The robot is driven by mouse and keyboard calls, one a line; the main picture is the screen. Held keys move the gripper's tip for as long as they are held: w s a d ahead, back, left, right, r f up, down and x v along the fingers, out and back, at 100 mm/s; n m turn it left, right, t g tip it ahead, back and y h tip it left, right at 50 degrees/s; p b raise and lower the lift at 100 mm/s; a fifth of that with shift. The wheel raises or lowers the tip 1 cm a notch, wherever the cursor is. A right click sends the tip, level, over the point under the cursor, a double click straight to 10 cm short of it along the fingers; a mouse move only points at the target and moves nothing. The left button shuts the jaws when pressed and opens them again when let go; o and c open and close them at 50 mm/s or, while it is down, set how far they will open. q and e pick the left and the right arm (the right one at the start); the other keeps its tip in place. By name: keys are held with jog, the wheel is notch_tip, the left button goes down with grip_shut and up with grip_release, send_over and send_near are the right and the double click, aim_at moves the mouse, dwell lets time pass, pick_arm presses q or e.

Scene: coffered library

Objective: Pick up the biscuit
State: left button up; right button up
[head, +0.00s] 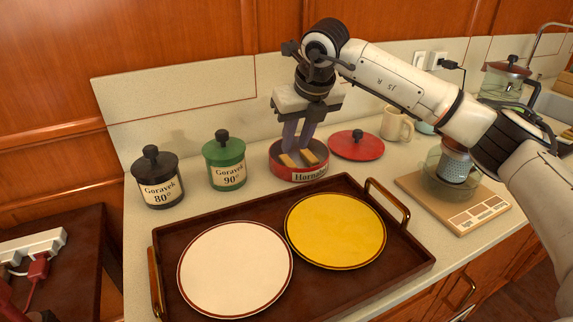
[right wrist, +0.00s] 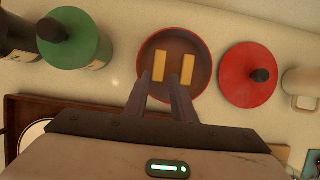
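Two tan rectangular biscuits lie side by side in a round red tin (head: 283,174) labelled "Hornada". In the right wrist view they are the left biscuit (right wrist: 159,66) and the right biscuit (right wrist: 188,69); the tin's rim also shows there (right wrist: 174,31). My right gripper (head: 296,148) points down over the tin. Its two fingers are apart with nothing seen between them, and they partly cover the biscuits in the head view. In the right wrist view, the fingertips (right wrist: 160,80) appear just below the left biscuit. I cannot tell their exact height. My left gripper is not in view.
The red lid (head: 356,147) lies right of the tin. Green (head: 224,160) and black (head: 158,180) canisters stand left. A brown tray (head: 337,274) with a white plate (head: 235,268) and a yellow plate (head: 336,230) is in front. A mug (head: 394,124) and scale (head: 470,215) are right.

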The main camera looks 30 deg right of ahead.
aim_at(288, 161)
jog(key=x, duration=0.6)
jog(key=shift+w+a+f+p, duration=0.1)
jog(key=shift+w+f+p, duration=0.15)
jog(key=shift+p, duration=0.05)
grip_shut()
